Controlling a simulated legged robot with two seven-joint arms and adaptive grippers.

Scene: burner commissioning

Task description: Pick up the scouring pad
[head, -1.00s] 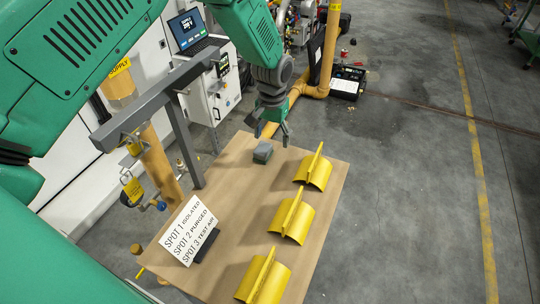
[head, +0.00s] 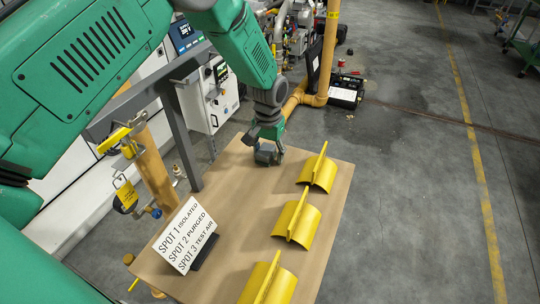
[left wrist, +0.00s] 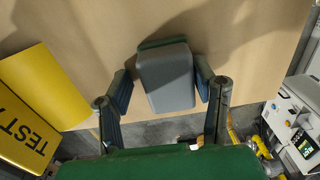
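The scouring pad (head: 265,158) is a grey block with a green layer along one edge. It lies on the far end of the wooden table in the head view, partly hidden by my gripper. In the left wrist view the pad (left wrist: 167,78) sits between the two fingers. My left gripper (head: 269,150) is down at the pad, with its fingers apart on either side. In the left wrist view my left gripper (left wrist: 163,88) shows a narrow gap to the pad on the left; on the right the finger is very close, and I cannot tell if it touches. My right gripper is out of view.
Several yellow curved saddles with upright fins, one of them here (head: 297,222), stand along the table's right side. A white sign (head: 186,234) listing three spots stands at the left front. A grey frame and yellow pipes (head: 155,165) rise left of the table (head: 236,215).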

